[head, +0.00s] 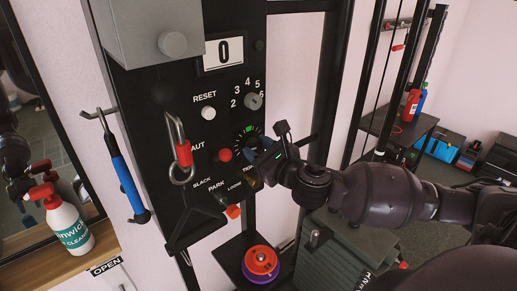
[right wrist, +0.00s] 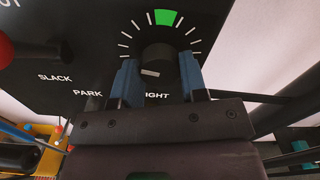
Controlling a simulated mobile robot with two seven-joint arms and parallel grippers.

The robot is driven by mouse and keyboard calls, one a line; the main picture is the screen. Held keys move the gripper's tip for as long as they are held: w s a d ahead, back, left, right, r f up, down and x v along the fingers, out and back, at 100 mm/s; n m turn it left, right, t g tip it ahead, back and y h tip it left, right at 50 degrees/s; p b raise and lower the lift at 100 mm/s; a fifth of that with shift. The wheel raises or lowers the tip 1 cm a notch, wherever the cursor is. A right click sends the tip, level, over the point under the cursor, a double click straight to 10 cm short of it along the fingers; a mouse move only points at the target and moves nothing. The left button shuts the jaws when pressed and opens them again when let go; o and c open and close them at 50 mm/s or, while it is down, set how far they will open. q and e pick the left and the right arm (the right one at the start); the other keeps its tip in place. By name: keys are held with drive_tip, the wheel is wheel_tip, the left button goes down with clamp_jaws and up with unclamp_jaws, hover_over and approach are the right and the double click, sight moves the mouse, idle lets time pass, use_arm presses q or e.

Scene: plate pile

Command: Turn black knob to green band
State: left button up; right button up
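The black knob (right wrist: 158,57) sits on a black panel inside a ring of white tick marks. The green band (right wrist: 165,18) is at the top of the ring, just right of centre; it also shows in the head view (head: 248,129). A pale mark on the knob's near face lies low and slightly left, away from the green band. My right gripper (right wrist: 158,72) has its two blue fingers apart, one on each side of the knob; whether they touch it is unclear. In the head view the right gripper (head: 260,157) partly hides the dial. My left gripper is out of view.
A red knob (head: 225,155) is left of the dial, and a numbered selector (head: 253,101) is above. A red-tipped lever (head: 232,211) is below. A carabiner (head: 182,150) and a blue-handled tool (head: 129,185) hang left. A spray bottle (head: 69,225) stands at lower left.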

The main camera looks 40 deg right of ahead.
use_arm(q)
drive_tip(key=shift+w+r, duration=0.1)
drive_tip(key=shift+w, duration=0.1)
use_arm(e)
drive_tip(key=c, duration=0.3)
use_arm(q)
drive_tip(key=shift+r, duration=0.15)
use_arm(e)
drive_tip(key=shift+m, duration=0.3)
drive_tip(key=shift+r+m+p, duration=0.1)
drive_tip(key=shift+m+p, duration=0.7)
drive_tip(key=shift+m, duration=0.4)
drive_tip(key=m+p, duration=0.1)
drive_tip(key=m, duration=0.1)
drive_tip(key=shift+m, duration=0.4)
drive_tip(key=m+p, duration=0.1)
drive_tip(key=m, duration=0.2)
drive_tip(key=shift+m, duration=0.3)
drive_tip(key=shift+m+p, duration=0.45)
drive_tip(key=shift+m, duration=0.45)
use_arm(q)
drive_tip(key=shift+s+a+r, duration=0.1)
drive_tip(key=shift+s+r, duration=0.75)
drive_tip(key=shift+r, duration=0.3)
use_arm(e)
drive_tip(key=shift+m, duration=2.3)
